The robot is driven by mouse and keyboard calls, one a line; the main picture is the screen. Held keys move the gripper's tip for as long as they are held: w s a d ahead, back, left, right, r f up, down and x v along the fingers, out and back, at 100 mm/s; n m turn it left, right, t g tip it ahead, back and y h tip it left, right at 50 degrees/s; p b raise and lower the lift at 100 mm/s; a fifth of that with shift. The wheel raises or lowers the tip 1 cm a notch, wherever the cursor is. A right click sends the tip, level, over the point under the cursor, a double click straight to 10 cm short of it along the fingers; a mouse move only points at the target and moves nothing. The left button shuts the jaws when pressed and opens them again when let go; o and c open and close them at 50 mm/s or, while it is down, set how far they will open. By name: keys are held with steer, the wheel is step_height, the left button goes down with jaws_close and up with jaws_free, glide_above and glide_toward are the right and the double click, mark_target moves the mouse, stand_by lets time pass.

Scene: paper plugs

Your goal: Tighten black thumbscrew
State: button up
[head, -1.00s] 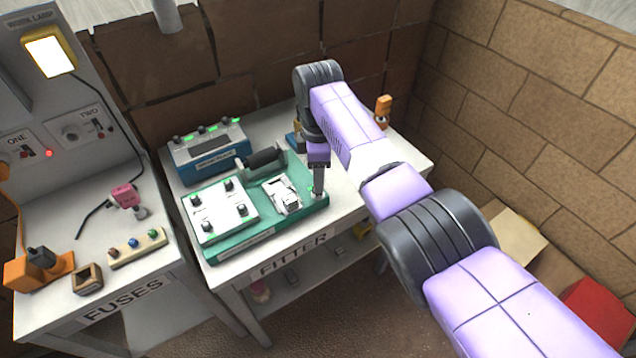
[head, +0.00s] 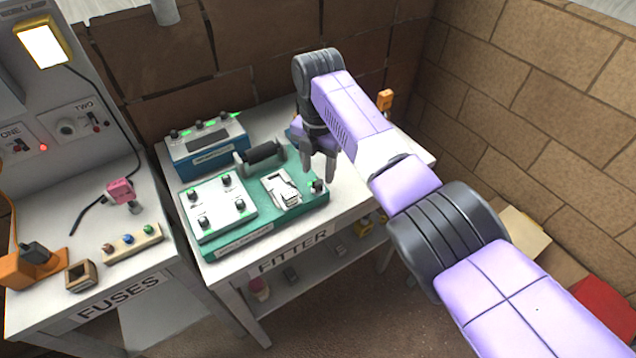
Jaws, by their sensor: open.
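A small black thumbscrew (head: 318,186) stands at the right end of the green fixture (head: 268,222) on the FITTER table. My gripper (head: 319,176) points down just above it. Its two grey fingers are apart, with nothing seen between them. I cannot tell whether a fingertip touches the thumbscrew. More black knobs stand on the fixture's white plate (head: 218,206), several in all. A white latch-like part (head: 284,190) lies between the plate and the thumbscrew.
A blue box (head: 207,150) with black knobs and green marks stands behind the fixture. A black handle (head: 262,153) rises at the fixture's back. An orange item (head: 384,99) stands at the table's far right. The FUSES bench (head: 118,272) is at left.

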mark_target(318, 181)
steer(key=shift+n, duration=0.5)
steer(key=shift+f, duration=0.1)
steer(key=shift+f+b, duration=1.5)
steer(key=shift+f, duration=0.45)
jaws_close()
